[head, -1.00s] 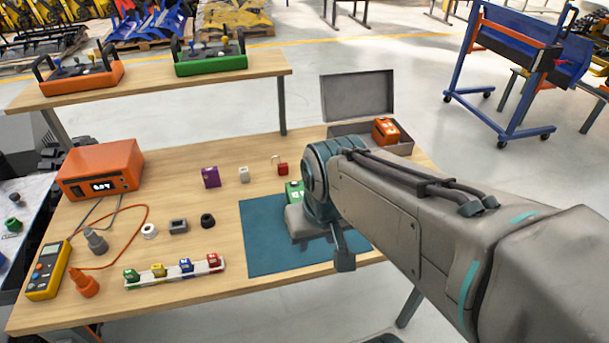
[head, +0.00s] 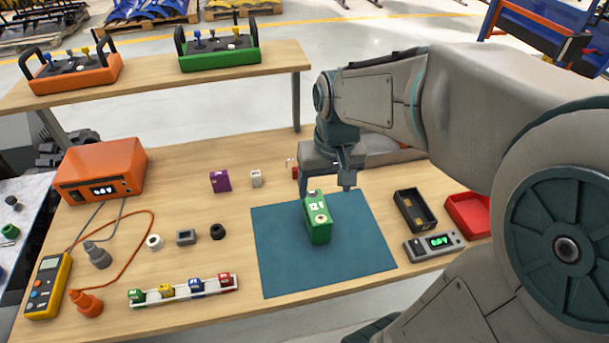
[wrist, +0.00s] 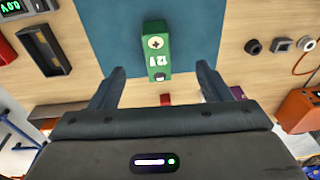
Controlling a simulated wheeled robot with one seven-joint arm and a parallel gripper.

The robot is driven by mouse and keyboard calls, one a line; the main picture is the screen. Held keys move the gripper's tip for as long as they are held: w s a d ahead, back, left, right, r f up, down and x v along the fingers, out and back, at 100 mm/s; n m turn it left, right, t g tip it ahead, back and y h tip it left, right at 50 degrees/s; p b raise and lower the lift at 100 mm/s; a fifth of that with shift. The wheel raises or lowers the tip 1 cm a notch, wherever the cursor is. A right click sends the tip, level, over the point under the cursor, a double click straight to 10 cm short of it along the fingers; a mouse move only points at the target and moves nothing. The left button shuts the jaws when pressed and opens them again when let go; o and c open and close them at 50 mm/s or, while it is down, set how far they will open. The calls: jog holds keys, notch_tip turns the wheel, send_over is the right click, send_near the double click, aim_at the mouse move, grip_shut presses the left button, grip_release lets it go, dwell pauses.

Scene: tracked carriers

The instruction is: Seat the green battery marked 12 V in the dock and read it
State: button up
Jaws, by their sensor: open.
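The green battery (head: 318,228) stands on the blue-green mat (head: 280,270); its marking reads as 12 with a less clear sign after it. In the wrist view the battery (wrist: 156,60) shows a round plus mark on its upper face. My gripper (head: 325,188) is open and empty, just behind and above the battery; in the wrist view its fingers (wrist: 160,70) stand apart on either side of the battery's near end. A black open holder (head: 413,212), seemingly the dock, is empty right of the mat. A grey meter (head: 433,244) with a lit green display lies in front of it.
A red tray (head: 467,214) lies right of the holder. Purple (head: 220,181) and white (head: 256,178) blocks stand behind the mat. An orange instrument (head: 100,172), a yellow multimeter (head: 48,285) and a rack of several small coloured blocks (head: 183,291) are on the left.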

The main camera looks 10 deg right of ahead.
jog(key=g, duration=0.1)
send_over(316, 205)
jog(key=s, duration=0.1)
jog(key=f, duration=1)
jog(key=shift+w+a, duration=0.35)
jog(key=shift+w, duration=0.05)
jog(key=shift+d+f, duration=0.2)
jog(key=shift+f, duration=1.15)
jog(key=shift+d+f, duration=0.2)
jog(key=shift+f, duration=1.15)
jog(key=shift+r, duration=0.1)
grip_shut()
